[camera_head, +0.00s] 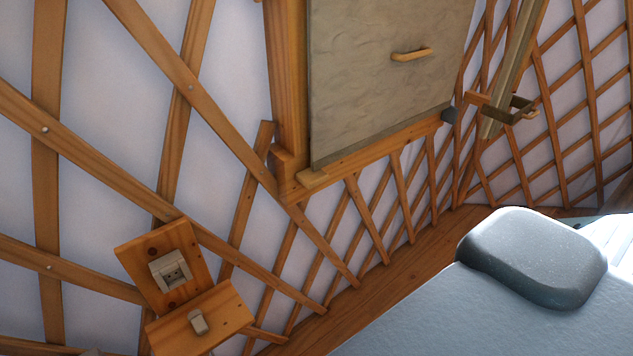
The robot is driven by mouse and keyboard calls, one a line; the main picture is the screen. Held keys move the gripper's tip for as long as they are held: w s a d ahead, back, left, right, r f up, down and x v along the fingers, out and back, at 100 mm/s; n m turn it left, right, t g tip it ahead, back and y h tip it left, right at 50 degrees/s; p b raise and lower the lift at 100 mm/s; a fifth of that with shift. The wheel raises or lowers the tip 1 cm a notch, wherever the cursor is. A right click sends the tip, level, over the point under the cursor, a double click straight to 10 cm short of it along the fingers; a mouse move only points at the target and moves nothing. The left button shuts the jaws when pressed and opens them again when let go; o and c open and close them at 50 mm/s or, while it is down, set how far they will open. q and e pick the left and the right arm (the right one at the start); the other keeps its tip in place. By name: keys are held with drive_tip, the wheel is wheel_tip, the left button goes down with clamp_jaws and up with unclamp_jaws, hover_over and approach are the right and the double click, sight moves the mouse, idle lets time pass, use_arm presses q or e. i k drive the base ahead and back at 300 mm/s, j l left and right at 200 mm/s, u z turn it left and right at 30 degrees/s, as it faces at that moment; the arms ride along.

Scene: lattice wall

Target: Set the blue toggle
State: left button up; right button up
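No toggle that is clearly blue shows. A small pale grey switch (198,321) sits on a wooden board (225,314) at the lower left, fixed by the lattice wall. Just above it, a second wooden board (148,250) carries a pale socket-like plate (171,271) with dark openings. The switch's setting is too small to tell. Neither of my grippers is in view, so nothing is seen touching the boards.
A grey door panel (380,95) with a wooden handle (411,54) hangs in a wooden frame at the top. A grey cushion (535,257) lies on a pale blue-grey bed-like surface (460,318) at the lower right. Wooden floor (395,275) runs between wall and bed.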

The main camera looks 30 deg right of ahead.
sight(450, 115)
drive_tip(key=z, duration=1.95)
drive_tip(key=i+l+z, duration=0.15)
drive_tip(key=z, duration=0.2)
drive_tip(key=i+z, duration=0.35)
drive_tip(key=i+j+z, duration=0.15)
drive_tip(key=i, duration=2.6)
drive_tip(key=i+l+u, duration=0.1)
drive_tip(key=i+u, duration=0.25)
drive_tip(key=i, duration=0.15)
drive_tip(key=i+l+u, duration=0.35)
drive_tip(key=i, duration=0.15)
